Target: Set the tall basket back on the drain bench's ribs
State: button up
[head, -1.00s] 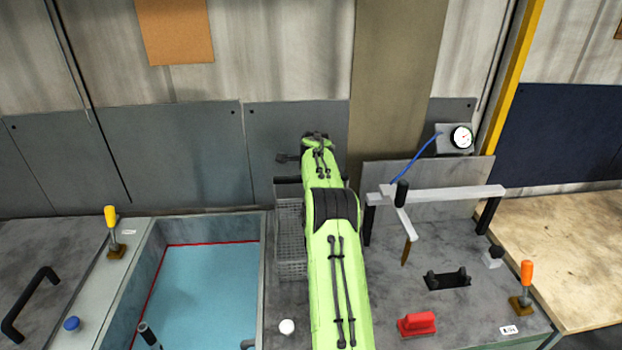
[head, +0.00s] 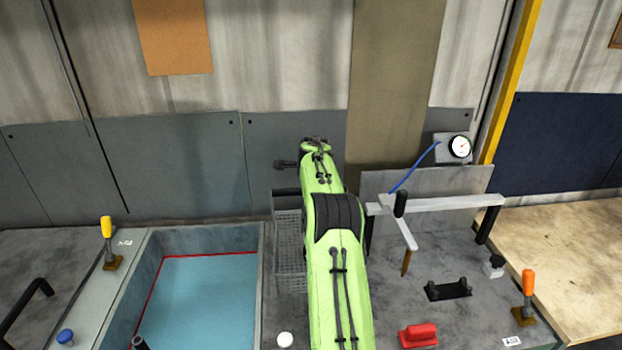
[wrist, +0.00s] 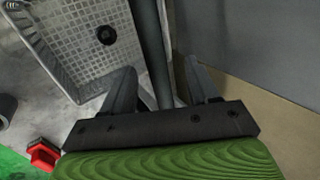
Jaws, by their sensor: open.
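The tall basket (head: 289,250) is a grey mesh basket standing upright beside the blue tank, partly hidden behind my green arm. In the wrist view the basket (wrist: 90,45) shows its perforated floor from above, with a dark round spot in it. My gripper (wrist: 165,85) is open in the wrist view, with a dark bar (wrist: 150,50) running between its two fingers. The fingers are apart from each other, and I cannot tell whether they touch the bar. The drain bench's ribs cannot be made out.
The tank (head: 205,300) with blue liquid lies left of the basket. To the right are a white arm-like fixture (head: 440,203), a black holder (head: 448,289), a red block (head: 418,335) and an orange-handled clamp (head: 528,285). A wall stands close behind.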

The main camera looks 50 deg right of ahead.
jog(key=b+v, duration=0.1)
jog(key=v, duration=1.2)
jog(key=shift+s, duration=0.15)
jog(key=shift+a, duration=0.1)
jog(key=s+a+r+n+y+b, duration=0.1)
jog(key=s+a+n, duration=0.35)
jog(key=a, duration=0.75)
jog(key=s+a+r+n+b, duration=0.1)
jog(key=a+r+n+b, duration=0.1)
jog(key=a+n, duration=0.7)
jog(key=s+a+f+n+y+b, duration=0.1)
jog(key=s+a+f+n, duration=0.5)
jog(key=s+a, duration=0.2)
jog(key=s+a+f+n+y+b, duration=0.1)
jog(key=s+a+f+n+y, duration=0.1)
jog(key=s+a+f+n, duration=0.4)
jog(key=s+a, duration=0.3)
jog(key=s, duration=0.4)
jog(key=shift+s+f+t, duration=0.15)
jog(key=shift+s+t, duration=0.05)
jog(key=shift+t, duration=0.1)
jog(key=shift+a+n, duration=0.2)
jog(key=shift+n, duration=0.05)
